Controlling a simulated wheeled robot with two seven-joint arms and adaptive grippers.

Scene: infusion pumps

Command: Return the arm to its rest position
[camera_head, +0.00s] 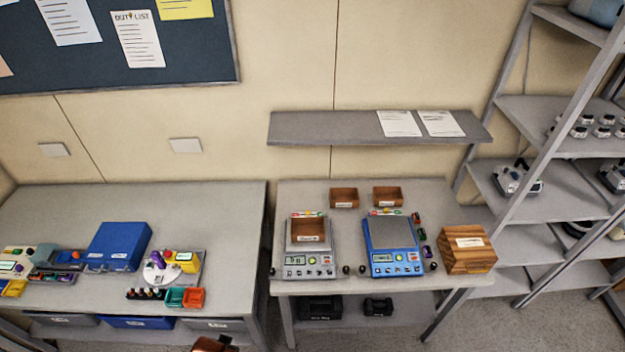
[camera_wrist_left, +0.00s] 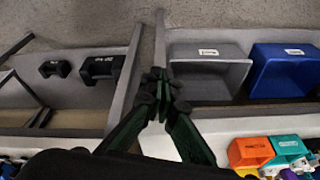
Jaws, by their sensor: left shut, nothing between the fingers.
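My left gripper (camera_wrist_left: 160,85) shows in the left wrist view, its dark green fingers together at the tips with nothing between them. It is in front of the gap between the two tables, with floor beyond. In the head view a small brown and dark part (camera_head: 210,343) shows at the bottom edge; I cannot tell whether it belongs to my arm. My right gripper is in neither view.
The left table (camera_head: 200,215) holds a blue case (camera_head: 117,247) and orange and teal bins. The right table (camera_head: 350,287) holds two scales, with a wooden box (camera_head: 468,252) at its right edge. A shelf rack (camera_head: 535,190) stands right. Drawers (camera_wrist_left: 208,70) show in the wrist view.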

